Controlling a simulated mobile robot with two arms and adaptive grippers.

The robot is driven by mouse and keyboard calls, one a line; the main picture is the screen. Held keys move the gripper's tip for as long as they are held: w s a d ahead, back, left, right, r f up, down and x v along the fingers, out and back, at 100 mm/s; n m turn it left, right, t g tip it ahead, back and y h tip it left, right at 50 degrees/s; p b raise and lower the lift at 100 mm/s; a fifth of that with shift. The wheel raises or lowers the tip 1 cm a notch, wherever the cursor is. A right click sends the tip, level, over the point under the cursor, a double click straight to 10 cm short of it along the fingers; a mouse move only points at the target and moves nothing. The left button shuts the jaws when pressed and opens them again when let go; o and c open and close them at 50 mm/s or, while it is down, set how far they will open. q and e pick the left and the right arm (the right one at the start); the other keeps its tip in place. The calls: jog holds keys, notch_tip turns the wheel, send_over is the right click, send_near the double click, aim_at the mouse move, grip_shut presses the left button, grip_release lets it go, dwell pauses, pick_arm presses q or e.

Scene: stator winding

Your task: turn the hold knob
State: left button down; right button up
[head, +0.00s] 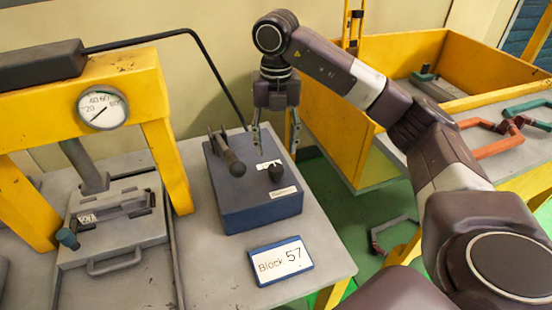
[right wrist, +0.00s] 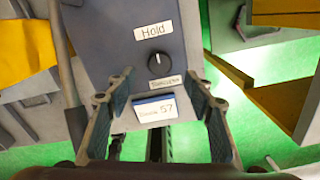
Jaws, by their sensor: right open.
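The hold knob (head: 276,171) is a small black round knob on top of a blue control box (head: 240,213). In the right wrist view the knob (right wrist: 160,64) has a white pointer line, with a "Hold" label (right wrist: 153,31) above it and a smaller label below. My right gripper (head: 275,146) is open and empty, above the box and pointing down. In the right wrist view its two fingers (right wrist: 160,88) are spread to either side of the knob's line and do not touch it. My left gripper is out of view.
A "Block 57" sign (head: 280,262) lies in front. A yellow press with a gauge (head: 102,106) stands left. A yellow-walled bin (head: 335,115) is behind right.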

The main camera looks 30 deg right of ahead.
jog(key=shift+r, duration=2.2)
jog(key=shift+r, duration=0.1)
